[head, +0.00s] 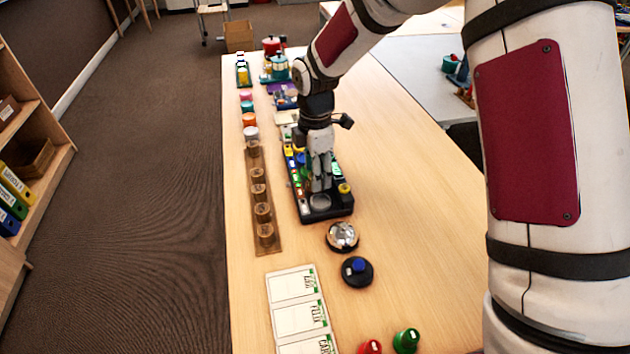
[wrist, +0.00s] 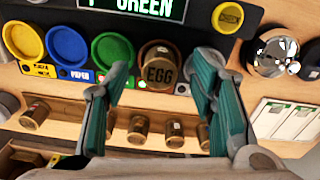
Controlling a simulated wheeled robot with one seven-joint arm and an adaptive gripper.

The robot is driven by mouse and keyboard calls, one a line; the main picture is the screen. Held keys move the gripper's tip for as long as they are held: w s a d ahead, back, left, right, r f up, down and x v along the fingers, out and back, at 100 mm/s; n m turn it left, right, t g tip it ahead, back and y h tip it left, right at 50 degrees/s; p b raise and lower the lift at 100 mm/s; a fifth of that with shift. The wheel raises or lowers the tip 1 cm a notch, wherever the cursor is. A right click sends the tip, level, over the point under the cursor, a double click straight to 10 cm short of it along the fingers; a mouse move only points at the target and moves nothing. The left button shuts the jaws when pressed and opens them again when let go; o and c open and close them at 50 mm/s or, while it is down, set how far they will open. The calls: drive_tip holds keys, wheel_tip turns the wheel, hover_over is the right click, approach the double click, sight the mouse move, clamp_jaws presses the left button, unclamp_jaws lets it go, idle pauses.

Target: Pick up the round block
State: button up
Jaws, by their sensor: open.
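No single thing is plainly marked as the round block; several round pieces are in view. Several brown cylinders (wrist: 138,128) stand along a wooden strip (head: 265,247) beside the console. My gripper (head: 321,186) is over the console's near end. In the wrist view its open, empty fingers (wrist: 162,68) frame the EGG piece; contact cannot be told.
A silver dome (head: 342,235) and a black round base with a blue knob (head: 357,268) stand nearer. Name cards (head: 293,284) lie in front, with red (head: 369,347) and green (head: 406,340) pieces beside them. Coloured round pieces (head: 249,119) line the far left. The table's right side is clear.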

drive_tip(key=shift+f, duration=0.85)
drive_tip(key=shift+c, duration=0.5)
drive_tip(key=c, duration=0.9)
drive_tip(key=shift+r, duration=0.15)
